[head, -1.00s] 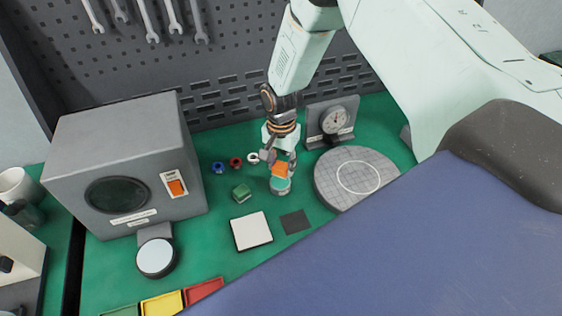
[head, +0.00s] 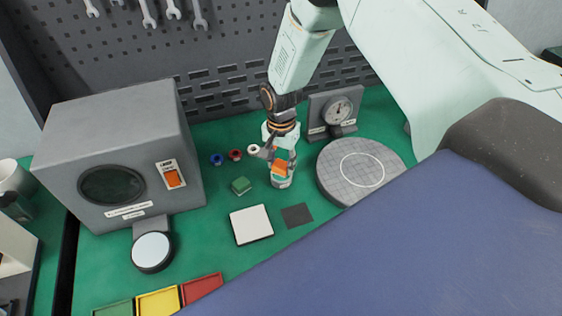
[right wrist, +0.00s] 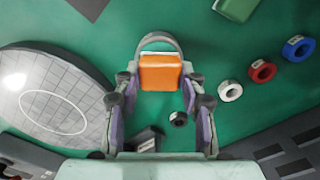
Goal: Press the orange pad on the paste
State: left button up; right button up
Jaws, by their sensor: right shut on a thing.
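My right gripper (head: 281,160) is shut on the orange pad (head: 278,169), low over the bench. In the right wrist view the orange pad (right wrist: 160,72) sits between the two fingers (right wrist: 158,88). A small round tin (head: 281,183) is just beneath the pad, and its curved grey rim (right wrist: 160,36) shows past the pad's far edge. The tin's inside is mostly covered, so I cannot make out the paste or whether the pad touches it. My left gripper is not in view.
A round gridded plate (head: 333,186) and a dial gauge (head: 339,108) stand right of the gripper. Blue, red and white rings (head: 252,149) and a green block (head: 241,185) lie left. A white square tile (head: 250,225) and dark square (head: 297,215) lie in front.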

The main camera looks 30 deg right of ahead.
aim_at(282, 165)
jog(key=shift+s, duration=0.15)
jog(key=shift+f, duration=0.25)
jog(key=shift+f, duration=0.1)
dwell(0.4)
jog(key=shift+f+b, duration=0.1)
jog(key=shift+b, duration=0.2)
dwell(1.2)
notch_tip(282, 165, up, 2)
jog(key=shift+r+p, duration=0.1)
jog(key=shift+p, duration=1.1)
jog(key=shift+r+p, duration=2.35)
jog(key=shift+r, duration=0.1)
